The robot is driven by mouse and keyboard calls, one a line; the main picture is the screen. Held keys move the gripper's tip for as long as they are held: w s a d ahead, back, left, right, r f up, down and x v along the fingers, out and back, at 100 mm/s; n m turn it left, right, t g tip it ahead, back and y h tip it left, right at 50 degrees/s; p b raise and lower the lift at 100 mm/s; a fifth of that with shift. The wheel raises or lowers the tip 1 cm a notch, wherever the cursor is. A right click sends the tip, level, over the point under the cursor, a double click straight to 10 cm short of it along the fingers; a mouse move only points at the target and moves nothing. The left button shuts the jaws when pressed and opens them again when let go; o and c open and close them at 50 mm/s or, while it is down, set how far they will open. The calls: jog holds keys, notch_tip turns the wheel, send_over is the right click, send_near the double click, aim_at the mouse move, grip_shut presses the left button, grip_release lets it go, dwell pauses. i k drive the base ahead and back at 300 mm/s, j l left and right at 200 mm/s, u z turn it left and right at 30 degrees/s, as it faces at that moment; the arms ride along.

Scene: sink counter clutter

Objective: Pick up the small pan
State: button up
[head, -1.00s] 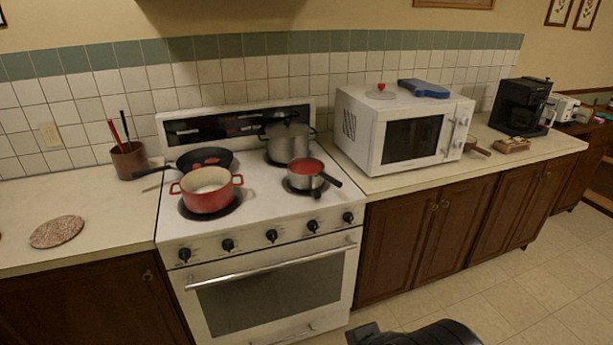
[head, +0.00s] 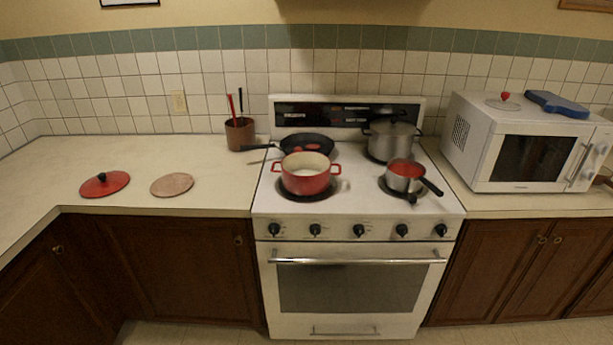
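A small saucepan (head: 403,183) with a metal outside and a red inside sits on the front right burner of the stove (head: 350,205). Its dark handle points to the lower right. A black frying pan (head: 318,139) lies on the back left burner, its handle reaching left over the counter; the red pot in front partly hides it. I cannot tell for certain which of the two is the small pan. My gripper is not in view.
A red pot (head: 306,183) stands front left and a lidded steel pot (head: 389,142) back right on the stove. A utensil holder (head: 240,135), red lid (head: 105,184) and round mat (head: 172,185) are on the left counter. A microwave (head: 525,145) stands right.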

aim_at(404, 175)
jog(key=i+l+u, duration=0.25)
jog(key=l+u, duration=0.2)
jog(key=i+l+u, duration=0.15)
jog(key=l+u, duration=1.2)
jog(key=l, duration=0.2)
jog(key=l+u, duration=0.4)
jog(key=k+l, duration=0.05)
jog(key=l, duration=0.05)
